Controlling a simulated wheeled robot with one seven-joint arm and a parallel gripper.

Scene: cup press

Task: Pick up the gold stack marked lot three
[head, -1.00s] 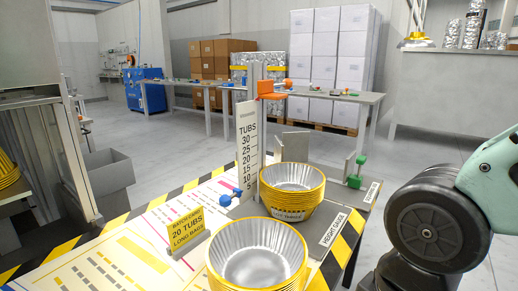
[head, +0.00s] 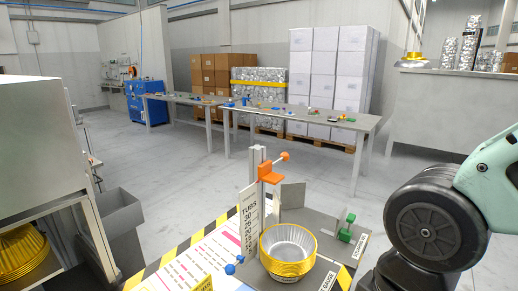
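A gold-rimmed stack of silver-lined tubs (head: 288,252) stands on the grey height gauge base (head: 325,228), beside the white TUBS scale (head: 249,222). No lot mark can be read on it now, and its lower front is near the bottom edge. Another gold stack (head: 22,255) sits at the lower left, partly cut off, with no readable mark. My gripper is out of view; only a black joint and a pale green link of my arm show at the right.
An orange slider (head: 268,173) on the upright post and a green clamp (head: 346,227) stand close to the stack. A grey bin (head: 121,230) is at left. A long table (head: 300,115) crosses behind, with open floor before it.

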